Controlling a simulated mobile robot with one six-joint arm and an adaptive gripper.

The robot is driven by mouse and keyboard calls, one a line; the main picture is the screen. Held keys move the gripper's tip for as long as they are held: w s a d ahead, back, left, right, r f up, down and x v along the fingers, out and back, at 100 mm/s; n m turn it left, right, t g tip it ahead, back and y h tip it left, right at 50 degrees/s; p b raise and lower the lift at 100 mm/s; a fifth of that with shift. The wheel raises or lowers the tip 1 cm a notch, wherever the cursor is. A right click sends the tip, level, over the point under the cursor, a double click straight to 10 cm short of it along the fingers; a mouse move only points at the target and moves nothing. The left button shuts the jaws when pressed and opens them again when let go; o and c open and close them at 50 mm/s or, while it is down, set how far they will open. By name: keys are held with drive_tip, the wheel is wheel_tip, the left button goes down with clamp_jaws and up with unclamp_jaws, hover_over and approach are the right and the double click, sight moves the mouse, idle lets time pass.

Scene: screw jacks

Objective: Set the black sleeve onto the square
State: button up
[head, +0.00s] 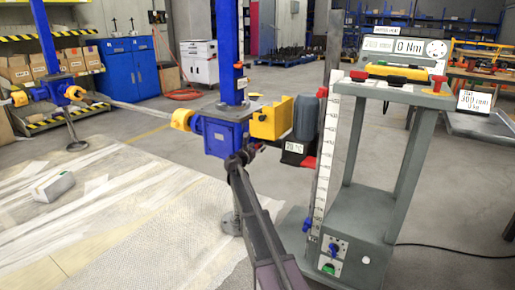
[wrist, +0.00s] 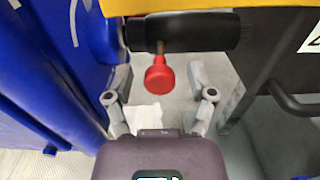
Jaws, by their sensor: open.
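In the wrist view the black sleeve (wrist: 190,32) lies level across the top, between the blue gearbox (wrist: 75,50) and the dark motor housing at right. A red knob (wrist: 160,76) hangs below the sleeve on a short stem. My gripper (wrist: 158,92) is open, with one finger on each side of the knob and nothing visibly held. Whether a finger touches the knob, I cannot tell. No square end shows clearly; the sleeve's left end meets the gearbox side. In the head view my gripper (head: 240,158) is just below the blue gearbox (head: 222,136).
A yellow block (head: 272,118) and dark motor (head: 306,118) sit right of the gearbox, close to my gripper. A tall blue post (head: 229,50) rises above it. A grey test stand (head: 371,225) stands at right.

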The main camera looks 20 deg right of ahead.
drive_tip(key=v, duration=1.2)
drive_tip(key=shift+d, duration=0.1)
idle(0.4)
drive_tip(key=s+a+f+m+g+y+p, duration=0.1)
drive_tip(key=s+f+m+g+y+p, duration=0.25)
drive_tip(key=s+m, duration=0.55)
drive_tip(key=s+a+f+m+g+y+p, duration=0.15)
drive_tip(key=s+f+m+g, duration=0.35)
drive_tip(key=s, duration=0.7)
drive_tip(key=s+a+f+m+g+y+p, duration=0.1)
drive_tip(key=s+a+m+y+p, duration=0.1)
drive_tip(key=s+a+m+y, duration=0.55)
drive_tip(key=s+a+m+g+y+p, duration=0.2)
drive_tip(key=s+a+m, duration=0.2)
drive_tip(key=s, duration=0.7)
wheel_tip(320, 180, up, 38)
drive_tip(key=p, duration=3.8)
drive_tip(key=shift+t, duration=0.25)
